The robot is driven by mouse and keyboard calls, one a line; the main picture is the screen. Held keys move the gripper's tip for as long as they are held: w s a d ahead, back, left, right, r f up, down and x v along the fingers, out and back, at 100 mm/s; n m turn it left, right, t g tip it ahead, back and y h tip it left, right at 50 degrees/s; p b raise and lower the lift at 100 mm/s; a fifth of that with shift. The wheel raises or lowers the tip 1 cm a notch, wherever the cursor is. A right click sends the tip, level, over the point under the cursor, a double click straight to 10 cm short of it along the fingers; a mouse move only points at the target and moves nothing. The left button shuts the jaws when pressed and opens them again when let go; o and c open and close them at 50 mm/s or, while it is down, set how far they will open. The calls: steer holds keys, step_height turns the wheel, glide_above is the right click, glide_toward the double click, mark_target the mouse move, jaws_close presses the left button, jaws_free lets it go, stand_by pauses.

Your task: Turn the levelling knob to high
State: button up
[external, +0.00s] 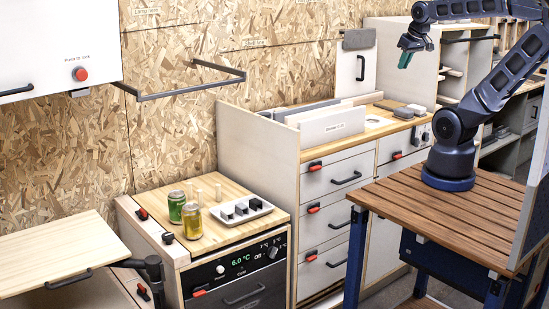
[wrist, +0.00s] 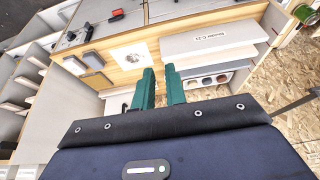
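No knob in view carries a levelling label that I can read. A dark round knob (external: 425,136) is on the front panel at the right end of the drawer cabinet. Another dark knob (external: 272,252) is on the fridge's control panel, beside a green 6.0 °C display. My gripper (external: 404,60) is raised above and in front of the cabinet's right end, away from both knobs. In the wrist view, its two green fingers (wrist: 160,72) stand apart with nothing between them.
The drawer cabinet (external: 342,185) has several red-latched drawers and grey blocks on top. The fridge top (external: 220,195) holds two cans, pegs and a white tray (external: 241,211) of blocks. A bracket rail (external: 190,88) juts from the wall. My arm stands on a slatted table (external: 445,220).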

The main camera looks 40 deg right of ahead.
steer(key=o, duration=0.9)
steer(key=shift+n, duration=0.8)
steer(key=w+a+r, duration=0.1)
steer(key=w, duration=0.1)
steer(key=w+a+r, duration=0.1)
steer(key=w+r, duration=0.1)
steer(key=shift+a, duration=0.2)
steer(key=shift+o, duration=0.2)
steer(key=w+a+r+n+y, duration=0.1)
steer(key=w+a+r+n, duration=0.3)
steer(key=w+a, duration=0.45)
steer(key=w+a+r+n+y, duration=0.1)
steer(key=w+a+r+n, duration=0.25)
steer(key=w+a, duration=0.55)
steer(key=n+g+h, duration=0.2)
steer(key=n+g, duration=0.3)
steer(key=n, duration=1.1)
glide_above(168, 234)
step_height(168, 234, down, 48)
step_height(168, 234, down, 11)
steer(key=shift+r, duration=0.1)
steer(key=shift+m, duration=0.25)
steer(key=c, duration=1)
